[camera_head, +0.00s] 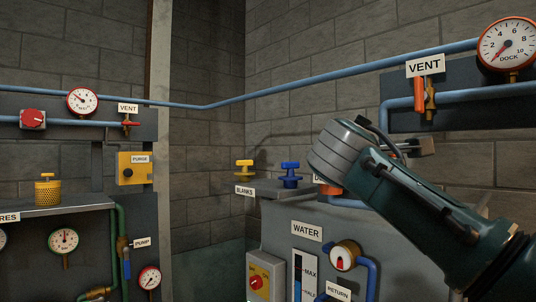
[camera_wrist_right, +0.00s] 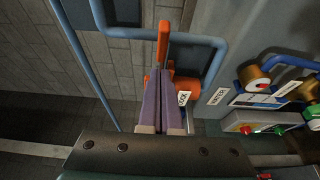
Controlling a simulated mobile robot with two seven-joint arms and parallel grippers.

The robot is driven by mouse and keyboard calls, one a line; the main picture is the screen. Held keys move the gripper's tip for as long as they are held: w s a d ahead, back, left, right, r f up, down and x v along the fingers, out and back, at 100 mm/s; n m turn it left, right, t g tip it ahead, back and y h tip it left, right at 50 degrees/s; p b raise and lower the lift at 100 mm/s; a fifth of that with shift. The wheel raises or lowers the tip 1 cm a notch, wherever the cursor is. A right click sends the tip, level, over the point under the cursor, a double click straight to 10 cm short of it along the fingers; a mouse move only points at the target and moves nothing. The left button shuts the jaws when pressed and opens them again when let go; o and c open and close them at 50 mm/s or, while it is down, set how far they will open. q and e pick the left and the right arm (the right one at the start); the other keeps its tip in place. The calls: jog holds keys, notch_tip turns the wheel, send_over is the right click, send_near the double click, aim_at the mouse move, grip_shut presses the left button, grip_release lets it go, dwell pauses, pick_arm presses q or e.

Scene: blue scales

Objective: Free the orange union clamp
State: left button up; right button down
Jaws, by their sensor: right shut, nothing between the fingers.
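The orange union clamp (camera_wrist_right: 186,88) shows in the right wrist view on the blue pipework, beside a partly covered label. An upright orange lever (camera_wrist_right: 163,42) stands just beyond my fingertips; I cannot tell whether they touch it. My right gripper (camera_wrist_right: 161,74) is shut and empty, its purple fingers pointing at this orange hardware and hiding part of it. In the head view my right arm covers most of this area, and only a bit of orange (camera_head: 328,188) shows beside it. My left gripper is not in view.
In the head view, a VENT valve with an orange lever (camera_head: 419,95) and the DOCK gauge (camera_head: 507,45) are at upper right. Yellow (camera_head: 244,169) and blue (camera_head: 290,174) blanks stand on a shelf. The WATER panel (camera_head: 307,232) is below. A blue pipe (camera_head: 300,80) crosses the wall.

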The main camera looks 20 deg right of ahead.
jog(key=s+d+b+v, duration=0.1)
jog(key=s+b+v, duration=0.1)
jog(key=b+v, duration=0.5)
jog(key=s+a+f+m+g+y+p, duration=0.1)
jog(key=s+a+f+g+y+p, duration=0.25)
jog(key=f, duration=0.65)
jog(key=s+a+f+m+g+y+p, duration=0.1)
jog(key=s+a+f+y+p, duration=0.1)
jog(key=s+f+y+p, duration=0.45)
jog(key=s+a+f+m+g+y+p, duration=0.1)
jog(key=s+f, duration=0.3)
jog(key=s, duration=0.5)
jog(key=s+a+f+m+g+y+p, duration=0.1)
jog(key=s+a+f+m+g+y, duration=0.1)
jog(key=s, duration=0.7)
notch_tip(320, 180, down, 3)
jog(key=a+m+g, duration=0.1)
jog(key=a, duration=0.1)
jog(key=shift+s+a+m, duration=0.3)
jog(key=shift+a+m, duration=0.05)
jog(key=shift+m, duration=0.05)
jog(key=shift+f+g, duration=0.1)
jog(key=shift+g, duration=0.15)
